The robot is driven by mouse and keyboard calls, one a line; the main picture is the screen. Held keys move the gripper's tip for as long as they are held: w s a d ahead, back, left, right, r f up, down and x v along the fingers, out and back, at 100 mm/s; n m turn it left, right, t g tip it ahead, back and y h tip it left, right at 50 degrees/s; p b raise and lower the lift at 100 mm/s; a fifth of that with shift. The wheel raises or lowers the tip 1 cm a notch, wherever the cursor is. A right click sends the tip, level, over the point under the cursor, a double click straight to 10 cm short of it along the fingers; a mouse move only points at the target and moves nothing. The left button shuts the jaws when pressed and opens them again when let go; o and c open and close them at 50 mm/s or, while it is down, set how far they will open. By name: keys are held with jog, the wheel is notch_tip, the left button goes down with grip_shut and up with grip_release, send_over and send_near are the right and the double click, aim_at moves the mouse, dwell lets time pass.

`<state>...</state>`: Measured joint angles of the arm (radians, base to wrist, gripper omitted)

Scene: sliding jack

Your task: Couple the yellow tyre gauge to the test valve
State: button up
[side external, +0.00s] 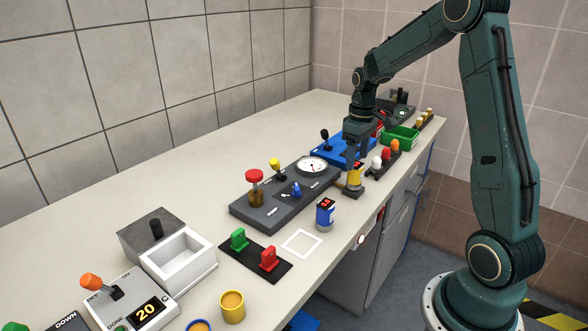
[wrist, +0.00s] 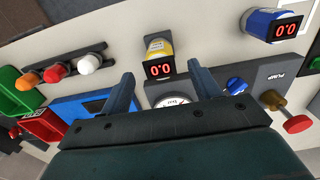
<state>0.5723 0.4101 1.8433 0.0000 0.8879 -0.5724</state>
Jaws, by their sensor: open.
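The yellow tyre gauge (wrist: 158,49) shows a red 0.0 display in the wrist view. It also shows in the side view (side external: 354,178), upright near the counter's front edge and partly hidden by my gripper. My gripper (wrist: 161,73) is open, pointing down, with its fingers on either side of the gauge in the wrist picture; I cannot tell whether they touch it. The grey test panel (side external: 246,213) lies just left of the gauge, with a round dial (side external: 312,165), a blue knob (side external: 297,189) and a red-topped pump. I cannot tell which fitting is the test valve.
A blue gauge (side external: 325,214) stands nearby on the front edge side. Behind are a blue unit (side external: 333,151), a rack of coloured knobs (side external: 386,155) and a green bin (side external: 402,137). A white square outline (side external: 302,243) marks bare counter in front.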

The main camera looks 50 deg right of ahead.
aim_at(356, 165)
notch_tip(356, 165, up, 10)
dwell(0.5)
dwell(0.3)
jog(key=s+a+r+t, duration=0.1)
jog(key=s+a+r, duration=0.25)
jog(key=a, duration=0.45)
jog(key=s+a+r+t, duration=0.2)
jog(key=s+a+r, duration=0.15)
jog(key=a, duration=0.35)
jog(key=s+a+f+t, duration=0.2)
jog(key=s+a+f, duration=0.1)
jog(key=s+a, duration=0.5)
jog(key=shift+s+a+f+t, duration=0.25)
jog(key=shift+s+t, duration=0.05)
jog(key=shift+s, duration=1.55)
